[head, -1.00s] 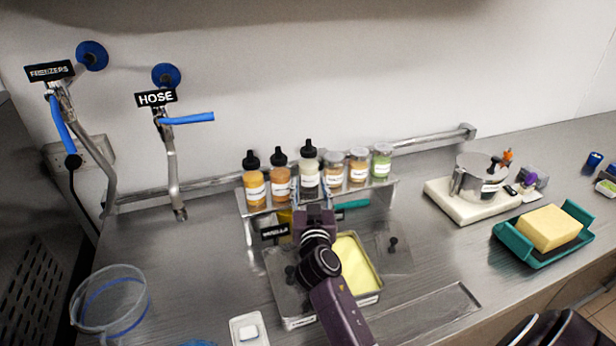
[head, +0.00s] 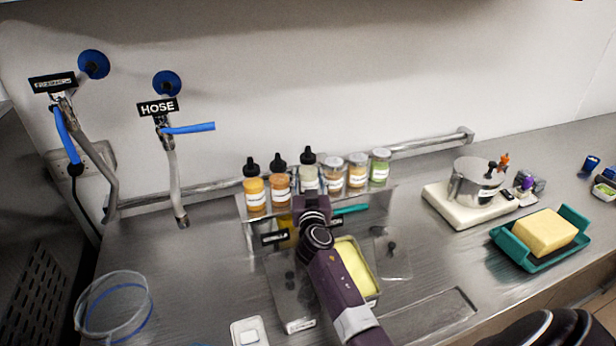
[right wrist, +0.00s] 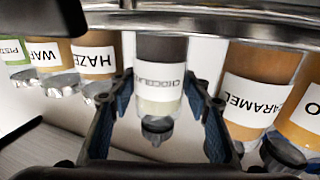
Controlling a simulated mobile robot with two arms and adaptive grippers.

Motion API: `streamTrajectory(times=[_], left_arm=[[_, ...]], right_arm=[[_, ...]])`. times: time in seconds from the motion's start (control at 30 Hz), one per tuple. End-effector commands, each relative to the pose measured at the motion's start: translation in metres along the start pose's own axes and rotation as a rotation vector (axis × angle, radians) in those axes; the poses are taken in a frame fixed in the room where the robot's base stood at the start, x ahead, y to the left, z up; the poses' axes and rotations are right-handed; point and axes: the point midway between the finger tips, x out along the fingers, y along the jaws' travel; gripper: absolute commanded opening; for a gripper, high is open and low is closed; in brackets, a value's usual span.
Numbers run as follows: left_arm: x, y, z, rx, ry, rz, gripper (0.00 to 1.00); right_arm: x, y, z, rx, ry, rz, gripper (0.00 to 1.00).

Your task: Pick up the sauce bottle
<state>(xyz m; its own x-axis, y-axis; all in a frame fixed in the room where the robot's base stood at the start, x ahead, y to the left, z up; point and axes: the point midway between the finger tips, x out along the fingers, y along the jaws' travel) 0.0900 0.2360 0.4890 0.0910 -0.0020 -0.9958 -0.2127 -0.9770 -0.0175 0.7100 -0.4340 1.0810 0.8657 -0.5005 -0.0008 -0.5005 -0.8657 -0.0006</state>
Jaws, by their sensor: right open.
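Three sauce bottles with black caps stand in a row on a small raised metal shelf in the head view: a yellow-orange one (head: 254,192), a caramel one (head: 280,180) and a pale grey one (head: 307,174). My right gripper (head: 309,198) is in front of the pale bottle and partly hides it. In the right wrist view, which looks upside down, the open fingers (right wrist: 160,112) stand on either side of this bottle (right wrist: 160,88), whose label seems to read chocolate. Gaps show between fingers and bottle. The caramel bottle (right wrist: 248,92) is close beside one finger. My left gripper is out of view.
Several lidded jars, including a hazelnut-coloured one (head: 334,175) and a green one (head: 380,168), stand right of the bottles on the shelf (head: 380,196). A wall rail (head: 430,144) runs behind.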

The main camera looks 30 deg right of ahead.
Motion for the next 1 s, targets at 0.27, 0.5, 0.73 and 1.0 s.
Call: streamTrajectory(times=[0.27,0.5,0.73,1.0], left_arm=[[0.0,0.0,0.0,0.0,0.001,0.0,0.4],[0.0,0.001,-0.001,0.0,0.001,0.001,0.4],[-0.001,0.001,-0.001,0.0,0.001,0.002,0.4],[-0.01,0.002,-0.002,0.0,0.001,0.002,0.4]], right_arm=[[0.0,0.0,0.0,-0.001,0.0,0.0,0.32],[0.0,0.0,-0.001,-0.001,0.003,-0.001,0.15],[0.0,0.0,-0.004,-0.001,0.003,0.0,0.15],[0.0,0.0,-0.031,0.0,0.006,0.0,0.15]])
